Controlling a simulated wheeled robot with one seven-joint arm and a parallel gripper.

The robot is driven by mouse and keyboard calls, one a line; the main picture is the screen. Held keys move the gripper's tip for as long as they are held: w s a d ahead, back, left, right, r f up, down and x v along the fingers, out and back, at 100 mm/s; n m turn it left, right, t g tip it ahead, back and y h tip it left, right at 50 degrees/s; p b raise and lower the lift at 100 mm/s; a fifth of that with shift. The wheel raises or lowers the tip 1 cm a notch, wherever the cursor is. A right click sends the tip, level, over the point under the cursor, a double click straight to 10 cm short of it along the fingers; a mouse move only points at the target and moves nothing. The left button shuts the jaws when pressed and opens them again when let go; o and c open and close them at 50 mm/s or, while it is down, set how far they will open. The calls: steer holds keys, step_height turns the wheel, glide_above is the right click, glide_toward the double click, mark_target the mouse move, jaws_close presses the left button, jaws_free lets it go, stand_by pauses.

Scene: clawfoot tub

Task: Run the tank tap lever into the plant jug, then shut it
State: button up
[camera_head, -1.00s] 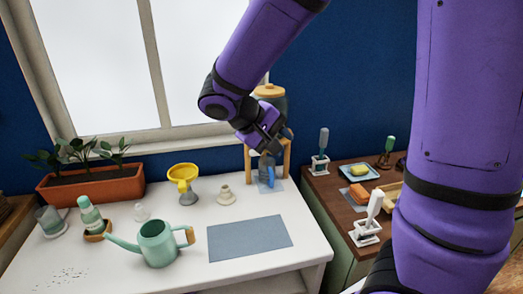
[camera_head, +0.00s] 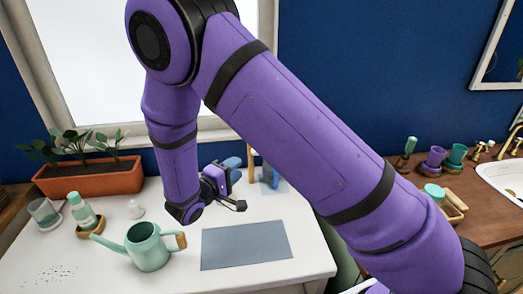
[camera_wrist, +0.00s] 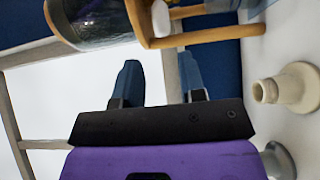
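The tank (camera_wrist: 100,25) shows in the wrist view as dark glass on a wooden stand (camera_wrist: 205,38), at the top of the picture. A small white rounded part (camera_wrist: 160,17) is by the stand; I cannot tell if it is the tap lever. In the head view my arm hides the tank, and a leg of the stand (camera_head: 251,165) shows. A blue vessel (camera_head: 270,177), possibly the plant jug, stands beside that leg. My gripper (camera_wrist: 158,65) is open and empty, its fingers apart from the tank and stand. In the head view my gripper (camera_head: 233,163) is left of the stand.
A teal watering can (camera_head: 148,247) stands on the white counter, left of a grey-blue mat (camera_head: 245,245). A planter (camera_head: 90,180) and bottle (camera_head: 84,212) are at the left. A cream fitting (camera_wrist: 295,90) shows near my gripper. The brown counter (camera_head: 465,200) with cups lies right.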

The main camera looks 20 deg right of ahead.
steer(key=x, duration=1)
steer(key=shift+w+d, duration=0.25)
steer(key=shift+w, duration=0.05)
jaws_close()
steer(key=shift+f, duration=0.15)
